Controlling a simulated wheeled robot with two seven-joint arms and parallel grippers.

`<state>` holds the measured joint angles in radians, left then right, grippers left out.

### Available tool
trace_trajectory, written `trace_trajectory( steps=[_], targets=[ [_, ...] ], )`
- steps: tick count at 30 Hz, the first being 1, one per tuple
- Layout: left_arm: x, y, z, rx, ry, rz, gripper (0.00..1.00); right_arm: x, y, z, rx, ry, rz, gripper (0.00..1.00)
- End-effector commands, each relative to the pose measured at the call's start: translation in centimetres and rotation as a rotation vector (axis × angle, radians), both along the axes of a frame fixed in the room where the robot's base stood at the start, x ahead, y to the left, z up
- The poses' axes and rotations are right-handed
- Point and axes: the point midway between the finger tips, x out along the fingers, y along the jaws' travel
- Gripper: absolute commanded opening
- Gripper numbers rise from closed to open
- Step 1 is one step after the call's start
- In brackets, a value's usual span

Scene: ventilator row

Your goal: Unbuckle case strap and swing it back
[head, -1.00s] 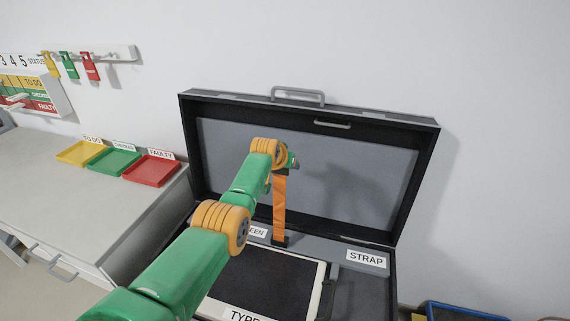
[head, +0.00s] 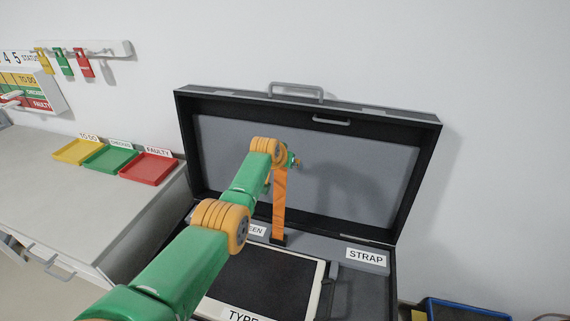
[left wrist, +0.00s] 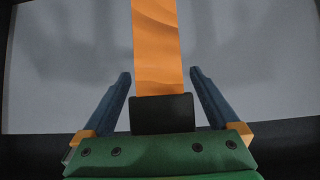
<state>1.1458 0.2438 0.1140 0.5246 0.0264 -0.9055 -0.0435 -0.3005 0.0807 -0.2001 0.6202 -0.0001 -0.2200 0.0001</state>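The open case has its lid (head: 375,165) raised against the wall. An orange strap (head: 279,205) stands upright in front of the lid, rising from a dark mount (head: 278,241) at the back of the case. My left gripper (head: 294,160) is at the strap's upper part, mostly hidden behind my arm in the head view. In the left wrist view its two blue fingers (left wrist: 161,85) are spread on either side of the orange strap (left wrist: 158,45) and a black end piece (left wrist: 162,114), with gaps visible. My right gripper is not in view.
A white-framed panel with a dark face (head: 265,280) lies in the case, partly behind my arm. A STRAP label (head: 366,254) is at its right. Yellow, green and red trays (head: 147,167) stand on the left counter (head: 60,195). A blue-rimmed bin (head: 465,308) is at lower right.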

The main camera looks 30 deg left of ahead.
Motion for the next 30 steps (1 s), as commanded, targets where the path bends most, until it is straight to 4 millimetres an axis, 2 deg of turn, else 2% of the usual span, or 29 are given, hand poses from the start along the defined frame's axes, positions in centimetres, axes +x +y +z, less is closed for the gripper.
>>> trace_trajectory(
  steps=[5,12,21,30],
  targets=[
    [0.0,0.0,0.4,0.001,-0.003,0.001,0.95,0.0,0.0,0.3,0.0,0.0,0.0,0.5],
    [-1.5,-0.3,2.4,0.002,-0.004,0.001,0.95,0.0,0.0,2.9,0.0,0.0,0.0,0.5],
    [-3.9,-1.0,4.3,0.001,0.0,-0.001,0.95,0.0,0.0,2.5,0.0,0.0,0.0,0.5],
    [-4.5,-1.1,4.8,-0.001,0.004,0.0,0.95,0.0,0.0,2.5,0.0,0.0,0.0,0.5]
  ],
)
